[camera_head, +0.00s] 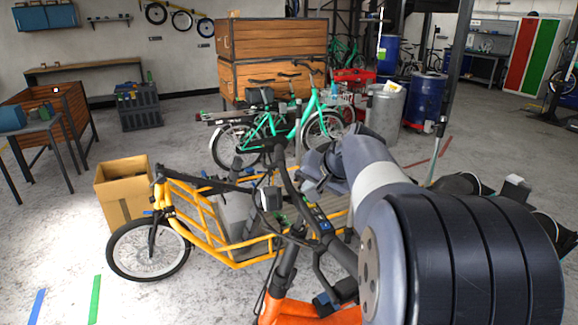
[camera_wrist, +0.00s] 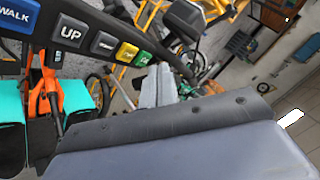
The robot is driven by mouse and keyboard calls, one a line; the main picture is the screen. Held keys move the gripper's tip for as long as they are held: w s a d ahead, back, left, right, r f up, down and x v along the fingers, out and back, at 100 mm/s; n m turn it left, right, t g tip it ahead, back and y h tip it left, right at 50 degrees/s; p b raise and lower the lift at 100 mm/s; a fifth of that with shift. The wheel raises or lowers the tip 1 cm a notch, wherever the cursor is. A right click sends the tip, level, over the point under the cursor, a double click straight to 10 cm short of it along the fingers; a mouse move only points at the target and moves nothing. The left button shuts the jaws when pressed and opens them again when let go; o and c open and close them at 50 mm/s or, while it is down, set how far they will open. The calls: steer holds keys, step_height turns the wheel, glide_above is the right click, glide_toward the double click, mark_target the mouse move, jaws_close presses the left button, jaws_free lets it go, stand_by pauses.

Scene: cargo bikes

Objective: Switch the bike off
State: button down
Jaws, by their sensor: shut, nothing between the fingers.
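The cargo bike has a yellow front frame (camera_head: 205,220) and a black handlebar. A control pad (camera_head: 319,218) with small coloured buttons sits on the bar. In the wrist view the pad's row shows a blue WALK button (camera_wrist: 17,13), a dark UP button (camera_wrist: 71,31), a grey button (camera_wrist: 103,43), a yellow button (camera_wrist: 126,52) and a green button (camera_wrist: 143,58). The labels past UP are too small to read surely. My gripper (camera_wrist: 157,75) is shut and empty, its tips close to the green button; I cannot tell whether they touch.
Orange frame parts (camera_head: 310,314) lie below the handlebar. A cardboard box (camera_head: 124,190) stands beside the front wheel. A teal bike (camera_head: 275,130) and wooden crates (camera_head: 270,80) stand behind. Bare floor lies at the left front.

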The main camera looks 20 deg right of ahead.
step_height(320, 180, up, 6)
steer(key=p, duration=0.5)
steer(key=shift+w, duration=0.15)
stand_by(0.6)
